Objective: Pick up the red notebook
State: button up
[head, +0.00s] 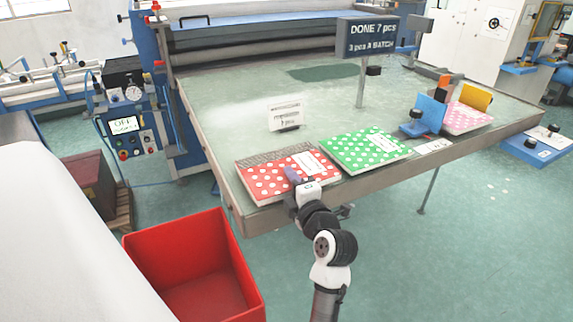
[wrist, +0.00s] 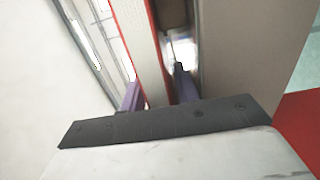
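The red notebook (head: 262,180), with white dots and a white label, lies flat at the table's near left corner. Its front edge is by the table's rim. My gripper (head: 293,178) is at this front edge, with a purple finger over the cover. In the wrist view, the notebook's pale page edge (wrist: 143,40) and red covers run between my two purple fingers (wrist: 158,85). The left finger is against or very close to one cover. A narrow gap shows between the other cover and the right finger, so the gripper looks open around the edge.
A green dotted notebook (head: 366,149) lies just right of the red one. A pink notebook (head: 466,117) sits farther right by blue and yellow plates. A small white sign (head: 287,116) stands behind. A red bin (head: 195,265) is on the floor below left. The table's rim (head: 400,163) is close to my arm.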

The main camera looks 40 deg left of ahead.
jog(key=shift+w+a, duration=0.2)
jog(key=shift+a, duration=0.15)
jog(key=shift+c, duration=0.3)
grip_shut()
jog(key=shift+r, duration=0.1)
